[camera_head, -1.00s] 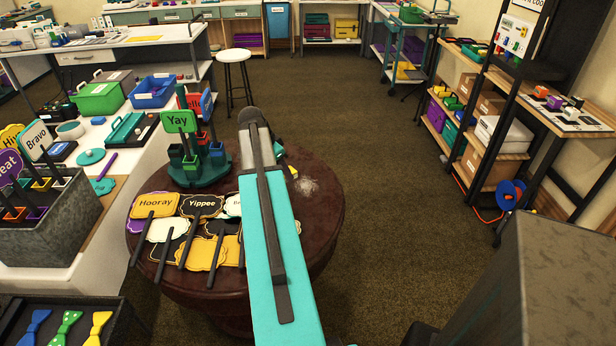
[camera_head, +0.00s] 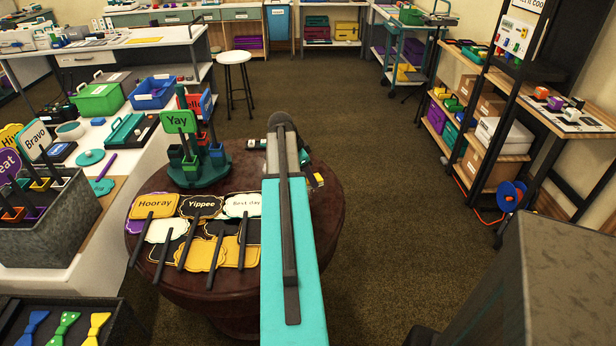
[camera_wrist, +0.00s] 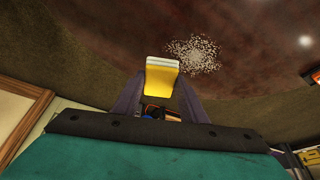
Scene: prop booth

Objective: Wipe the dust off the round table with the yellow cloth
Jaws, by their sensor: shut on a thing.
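The round table (camera_head: 330,225) has a dark reddish-brown top. A speckled pale dust patch (camera_wrist: 195,52) lies on it in the wrist view, beside the cloth and a little up and right of it. In the head view my arm hides the dust. My gripper (camera_wrist: 161,98) is shut on the yellow cloth (camera_wrist: 161,80), which looks like a small folded pad with a whitish edge. The cloth also shows in the head view (camera_head: 318,180), just right of my arm, over the table's right part. I cannot tell whether it touches the top.
Sign props (camera_head: 155,206) with dark handles cover the table's front left. A teal holder (camera_head: 198,174) with upright signs, one reading "Yay" (camera_head: 179,122), stands at the back left. A white stool (camera_head: 234,57) stands behind. Open floor lies right of the table, before the shelves.

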